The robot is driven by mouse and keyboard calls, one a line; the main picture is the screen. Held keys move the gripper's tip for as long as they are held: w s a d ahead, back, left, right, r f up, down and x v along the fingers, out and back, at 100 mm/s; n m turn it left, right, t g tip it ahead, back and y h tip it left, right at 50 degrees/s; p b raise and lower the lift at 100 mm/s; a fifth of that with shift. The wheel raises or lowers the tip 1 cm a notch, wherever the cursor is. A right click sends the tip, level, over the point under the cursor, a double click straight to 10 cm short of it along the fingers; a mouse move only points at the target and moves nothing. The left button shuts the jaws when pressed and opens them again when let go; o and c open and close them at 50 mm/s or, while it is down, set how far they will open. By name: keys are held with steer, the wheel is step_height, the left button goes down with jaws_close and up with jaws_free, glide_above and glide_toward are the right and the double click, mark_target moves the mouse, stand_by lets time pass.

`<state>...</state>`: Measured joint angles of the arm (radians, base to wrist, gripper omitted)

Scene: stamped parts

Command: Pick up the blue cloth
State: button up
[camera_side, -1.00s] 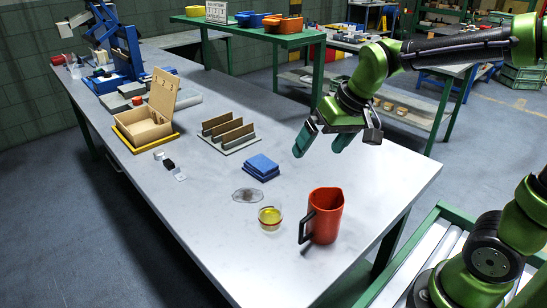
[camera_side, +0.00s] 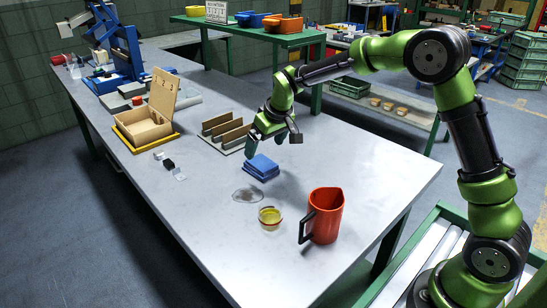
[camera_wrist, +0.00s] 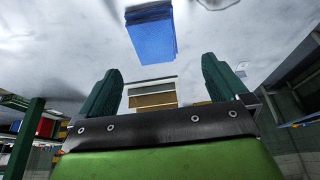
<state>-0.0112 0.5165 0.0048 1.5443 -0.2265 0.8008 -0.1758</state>
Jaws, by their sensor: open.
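The blue cloth (camera_side: 262,168) lies folded in a small stack on the grey table, near the middle of the side view. In the wrist view the cloth (camera_wrist: 152,36) shows at the top, beyond the fingertips and between their lines. My gripper (camera_side: 264,143) is just behind and above the cloth in the side view, pointing down. In the wrist view my gripper (camera_wrist: 162,85) has its two green fingers apart with nothing between them. The gripper does not appear to touch the cloth.
A slotted rack (camera_side: 227,132) with brown slats stands close behind and left of the cloth. A wooden box (camera_side: 145,128) is farther left. The table's right is clear.

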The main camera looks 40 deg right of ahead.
mark_target(262, 163)
steer(key=x, duration=0.3)
steer(key=shift+s+d+x, duration=0.15)
steer(key=shift+x, duration=1.1)
steer(key=shift+s+d+x, duration=0.1)
steer(key=shift+d+x, duration=0.05)
steer(key=shift+x, duration=1.15)
steer(key=shift+f, duration=0.4)
steer(key=shift+c, duration=0.5)
steer(key=c, duration=1)
steer(key=shift+r, duration=0.55)
steer(key=r, duration=0.3)
steer(key=shift+s+r, duration=0.15)
steer(key=shift+s, duration=0.05)
steer(key=s, duration=1)
steer(key=s+r, duration=0.1)
steer(key=s, duration=0.4)
steer(key=shift+s+r, duration=0.1)
steer(key=shift+s, duration=0.2)
